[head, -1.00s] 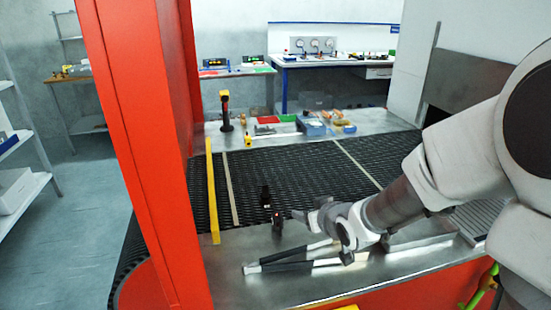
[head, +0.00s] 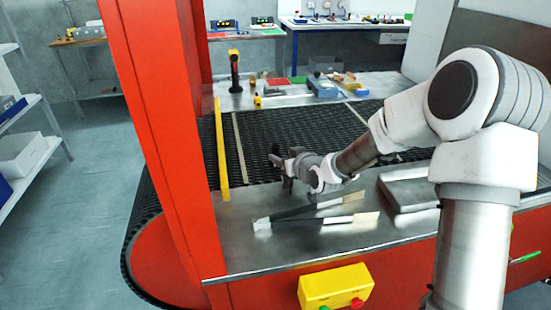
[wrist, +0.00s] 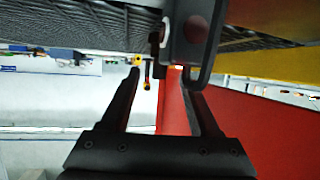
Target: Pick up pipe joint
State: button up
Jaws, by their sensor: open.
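A dark grey part with a rounded hole, which looks like the pipe joint (wrist: 181,48), shows large in the wrist view at the belt edge, just beyond my fingertips. In the head view a small dark shape (head: 276,152) stands at the belt's near edge, right at my gripper; I cannot tell clearly which of it is part and which is finger. My gripper (wrist: 163,74) is open, with nothing clearly between its fingers. In the head view my gripper (head: 288,168) points left, low over the near edge of the belt.
The black mesh belt (head: 330,128) runs behind the metal ledge (head: 240,262). Two dark-handled flat tools (head: 338,220) lie on the ledge in front of my gripper. A yellow bar (head: 221,160) and a red post (head: 160,130) stand to the left. A metal block (head: 410,190) lies right.

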aim_at(277, 150)
jog(key=shift+r+x, duration=0.2)
jog(key=shift+x, duration=1.3)
jog(key=shift+r+x, duration=0.15)
jog(key=shift+x, duration=1.4)
jog(key=shift+c, duration=0.4)
grip_shut()
